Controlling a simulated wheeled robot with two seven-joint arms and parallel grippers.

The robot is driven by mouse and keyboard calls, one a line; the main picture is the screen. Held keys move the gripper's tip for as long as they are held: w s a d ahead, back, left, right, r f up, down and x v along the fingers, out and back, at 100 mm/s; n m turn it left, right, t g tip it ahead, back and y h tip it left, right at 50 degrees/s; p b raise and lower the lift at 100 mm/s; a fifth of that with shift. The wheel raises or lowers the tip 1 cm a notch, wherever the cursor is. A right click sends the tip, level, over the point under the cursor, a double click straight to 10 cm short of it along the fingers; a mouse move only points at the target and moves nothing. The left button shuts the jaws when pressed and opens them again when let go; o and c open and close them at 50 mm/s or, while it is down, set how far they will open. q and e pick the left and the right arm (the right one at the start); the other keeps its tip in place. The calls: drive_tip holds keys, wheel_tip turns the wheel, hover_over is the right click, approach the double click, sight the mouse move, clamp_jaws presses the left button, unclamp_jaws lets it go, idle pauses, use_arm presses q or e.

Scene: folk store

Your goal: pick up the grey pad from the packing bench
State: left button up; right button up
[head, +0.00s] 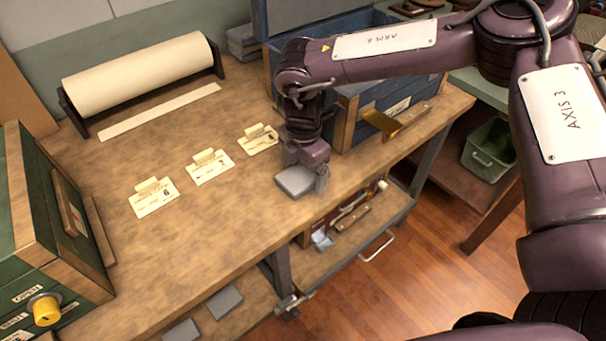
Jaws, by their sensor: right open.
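The grey pad (294,181) lies flat near the front edge of the wooden packing bench (210,232), right of the middle of the head view. My right gripper (306,179) points down at the pad from above. Its jaws are open, with one finger showing at the pad's right side. The other finger is largely hidden, and I cannot tell whether the gripper touches the pad. The gripper body covers the pad's far part. My left gripper is not in view.
A blue crate (362,112) stands close behind my right gripper. Several paper cards, including one card (153,197), lie left of it. A paper roll (140,72) is at the back, a green box (50,230) at the left. Two grey pads (224,301) appear lower down at the front.

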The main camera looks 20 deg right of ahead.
drive_tip(key=c, duration=1.1)
drive_tip(key=shift+o, duration=0.2)
drive_tip(key=shift+r, duration=0.15)
